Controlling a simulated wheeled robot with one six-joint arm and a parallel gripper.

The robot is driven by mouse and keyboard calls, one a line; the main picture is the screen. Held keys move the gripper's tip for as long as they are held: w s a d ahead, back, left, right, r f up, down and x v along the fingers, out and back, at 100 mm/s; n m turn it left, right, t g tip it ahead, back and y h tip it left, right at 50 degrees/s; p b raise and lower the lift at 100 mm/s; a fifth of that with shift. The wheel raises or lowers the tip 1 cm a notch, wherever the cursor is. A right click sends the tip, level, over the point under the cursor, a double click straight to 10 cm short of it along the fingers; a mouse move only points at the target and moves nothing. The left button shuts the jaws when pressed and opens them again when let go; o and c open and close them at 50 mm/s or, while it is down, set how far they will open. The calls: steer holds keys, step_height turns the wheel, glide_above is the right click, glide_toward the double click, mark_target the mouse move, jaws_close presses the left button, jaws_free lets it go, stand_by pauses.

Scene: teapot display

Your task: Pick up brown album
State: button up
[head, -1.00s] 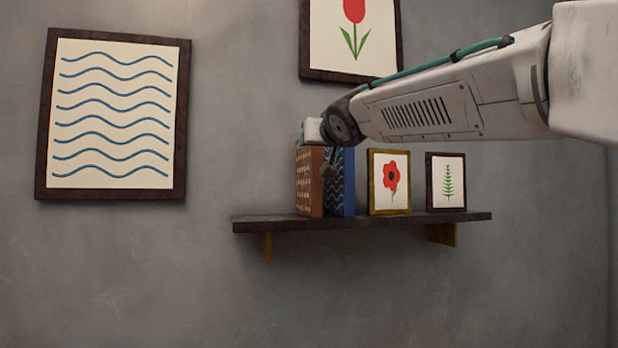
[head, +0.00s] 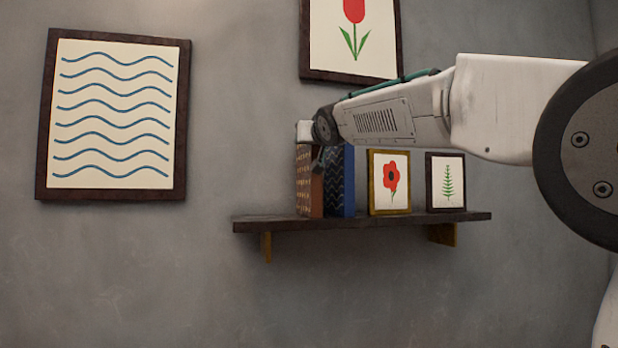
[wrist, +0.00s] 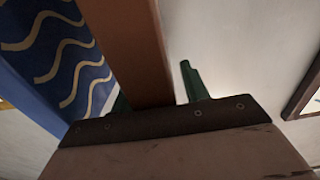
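The brown album (head: 309,192) stands upright at the left end of the wall shelf, beside a blue album (head: 342,180) with a wavy pattern. My gripper (head: 318,162) is at the upper part of the brown album in the head view. In the wrist view the brown album (wrist: 130,45) runs between the green fingers of my gripper (wrist: 158,95). The right finger stands apart from it with a visible gap. The left finger is mostly hidden near the blue album (wrist: 60,50). The fingers look open around the brown album.
The dark shelf (head: 270,226) also holds a gold-framed poppy picture (head: 390,182) and a dark-framed fern picture (head: 446,183). A wave picture (head: 113,115) and a tulip picture (head: 350,40) hang on the wall. The space left of the brown album is clear.

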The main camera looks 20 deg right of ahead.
jaws_close()
steer(key=shift+r, duration=0.1)
steer(key=shift+r, duration=0.1)
